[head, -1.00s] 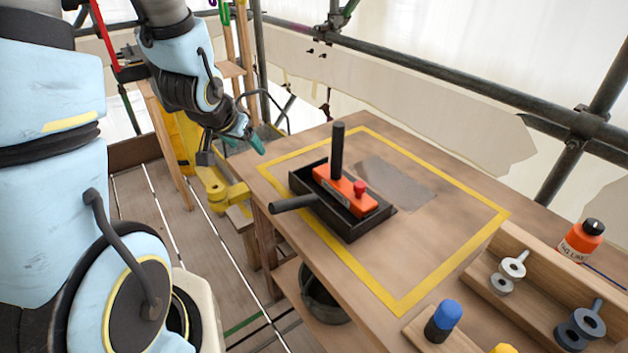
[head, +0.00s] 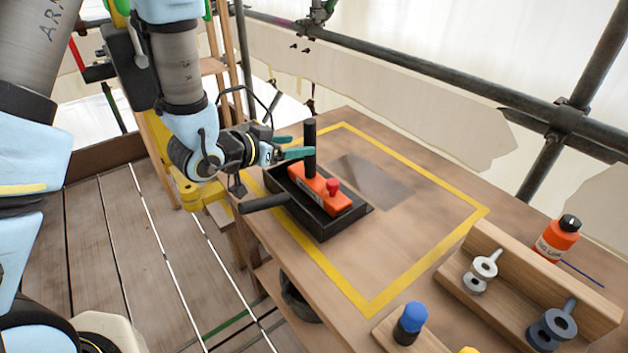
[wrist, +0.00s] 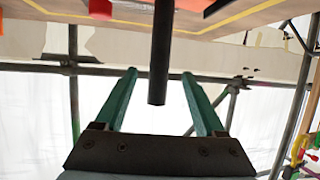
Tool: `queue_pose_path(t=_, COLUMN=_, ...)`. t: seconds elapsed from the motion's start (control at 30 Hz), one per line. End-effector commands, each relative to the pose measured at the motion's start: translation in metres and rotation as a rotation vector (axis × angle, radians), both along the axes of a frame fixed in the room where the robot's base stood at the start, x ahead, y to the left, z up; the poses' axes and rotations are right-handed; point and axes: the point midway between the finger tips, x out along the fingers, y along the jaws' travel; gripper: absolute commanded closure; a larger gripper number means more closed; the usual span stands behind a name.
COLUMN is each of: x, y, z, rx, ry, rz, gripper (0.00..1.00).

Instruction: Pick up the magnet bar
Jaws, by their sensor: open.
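The magnet bar is an orange block (head: 319,190) with a red knob and an upright black handle (head: 309,140). It sits in a black tray (head: 322,232) that has a black side handle, on the wooden table. My gripper (head: 300,147) has teal fingers and is at the upright handle, pointing sideways at it from the left. In the wrist view the fingers (wrist: 160,73) are open, with the black handle (wrist: 160,60) showing between them.
A wooden rack (head: 540,290) with metal spools, an orange bottle (head: 557,240) and a blue-capped piece (head: 411,322) are at the right. Scaffold poles (head: 420,78) run behind the table.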

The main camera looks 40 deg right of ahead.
Motion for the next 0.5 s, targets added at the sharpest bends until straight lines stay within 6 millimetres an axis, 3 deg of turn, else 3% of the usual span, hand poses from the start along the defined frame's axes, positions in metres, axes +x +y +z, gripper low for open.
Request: queue_pose_path(t=0.5, x=0.007, y=-0.049, z=-0.016, rx=0.001, ry=0.0, rz=0.001, gripper=0.28)
